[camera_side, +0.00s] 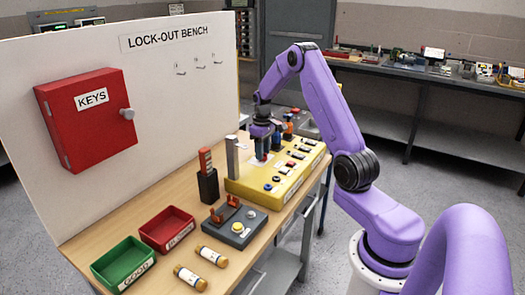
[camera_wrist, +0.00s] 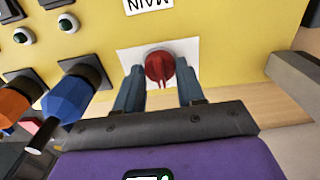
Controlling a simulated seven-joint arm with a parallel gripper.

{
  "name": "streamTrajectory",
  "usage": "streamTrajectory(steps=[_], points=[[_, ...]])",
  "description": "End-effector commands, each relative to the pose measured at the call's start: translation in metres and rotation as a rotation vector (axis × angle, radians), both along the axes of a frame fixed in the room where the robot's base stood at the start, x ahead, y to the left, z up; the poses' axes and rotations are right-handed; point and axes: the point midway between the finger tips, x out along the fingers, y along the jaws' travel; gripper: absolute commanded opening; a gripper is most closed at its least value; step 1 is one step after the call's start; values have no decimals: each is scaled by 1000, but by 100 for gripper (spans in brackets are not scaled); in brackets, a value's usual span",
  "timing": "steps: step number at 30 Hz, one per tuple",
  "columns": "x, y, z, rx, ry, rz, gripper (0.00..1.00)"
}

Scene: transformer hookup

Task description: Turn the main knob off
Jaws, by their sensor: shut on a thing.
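The main knob (camera_wrist: 160,66) is a red round knob with a ridge across it, on a white plate on the yellow panel (camera_side: 250,190). A MAIN label (camera_wrist: 148,5) is beside it, upside down in the wrist view. The ridge runs roughly up and down in that view. My gripper (camera_wrist: 160,80) is shut on the knob, one finger on each side. In the side view my gripper (camera_side: 262,153) points down over the panel's far part, and the knob is mostly hidden there by the fingers.
A blue plug (camera_wrist: 68,98) and an orange plug (camera_wrist: 14,104) stand close beside my gripper. A grey upright post (camera_side: 232,157) stands at the panel's left end. A red bin (camera_side: 166,246), a green bin (camera_side: 103,264) and a grey fuse block (camera_side: 247,236) are nearer the front.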

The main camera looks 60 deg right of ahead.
Motion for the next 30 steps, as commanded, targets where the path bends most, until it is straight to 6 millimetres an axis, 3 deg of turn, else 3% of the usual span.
streamTrajectory(steps=[8, 9, 11, 22, 26, 30], points=[[1, 0, 1, -2, -2, 1, 8], [1, 0, 1, -2, -2, 1, 48], [1, 0, 1, -2, -2, 1, 64], [1, 0, 5, -2, -2, 0, 64], [1, -1, 19, -3, -5, -1, 64], [1, -1, 47, -4, -6, -1, 64]])
